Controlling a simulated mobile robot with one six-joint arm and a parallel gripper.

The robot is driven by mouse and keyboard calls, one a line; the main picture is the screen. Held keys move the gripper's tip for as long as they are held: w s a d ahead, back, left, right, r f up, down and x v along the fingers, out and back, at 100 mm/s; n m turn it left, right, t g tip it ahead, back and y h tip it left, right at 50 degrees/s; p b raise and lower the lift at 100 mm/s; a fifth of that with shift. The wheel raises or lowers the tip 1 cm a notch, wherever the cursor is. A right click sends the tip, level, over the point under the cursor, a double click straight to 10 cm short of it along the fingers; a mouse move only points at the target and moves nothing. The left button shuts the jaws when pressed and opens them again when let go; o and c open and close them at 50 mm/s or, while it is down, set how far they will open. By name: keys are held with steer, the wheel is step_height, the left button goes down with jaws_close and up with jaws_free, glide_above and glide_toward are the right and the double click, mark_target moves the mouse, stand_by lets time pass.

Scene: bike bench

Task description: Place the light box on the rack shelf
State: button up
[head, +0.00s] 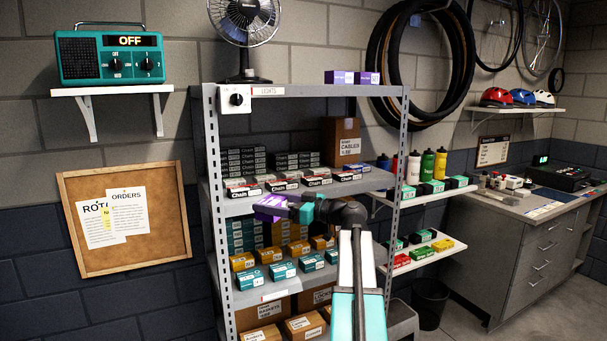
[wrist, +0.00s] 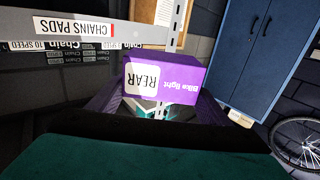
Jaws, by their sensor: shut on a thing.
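The purple light box (head: 269,207) is in my gripper (head: 290,209), in front of the rack, just below the shelf of chain boxes. My gripper is shut on it. In the wrist view the light box (wrist: 180,77) fills the middle, with its white "REAR" label inverted, between my fingers. The rack's top shelf (head: 300,90) has a label that reads "LIGHTS". Two purple boxes (head: 340,77) stand at its right end. My arm hides part of the lower shelves.
A fan (head: 246,77) stands at the top shelf's left end, with a white dial box (head: 234,99) below it. The top shelf is bare between fan and purple boxes. Chain boxes (head: 286,185) fill the shelf edge near my gripper. A rack post (head: 402,150) stands at right.

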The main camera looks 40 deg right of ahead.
steer(key=a+f+n+g+y, duration=0.2)
steer(key=a+f, duration=0.8)
steer(key=a, duration=0.3)
steer(key=a+f+n+g+y, duration=0.2)
steer(key=a+f+y, duration=0.1)
steer(key=a+f, duration=0.7)
steer(key=a+f+n+g+y, duration=0.2)
steer(key=a+f, duration=0.8)
steer(key=a, duration=0.8)
steer(key=shift+s+a+n+y, duration=0.2)
steer(key=shift+n+y, duration=0.1)
steer(key=shift+y, duration=0.2)
steer(key=shift+f, duration=0.1)
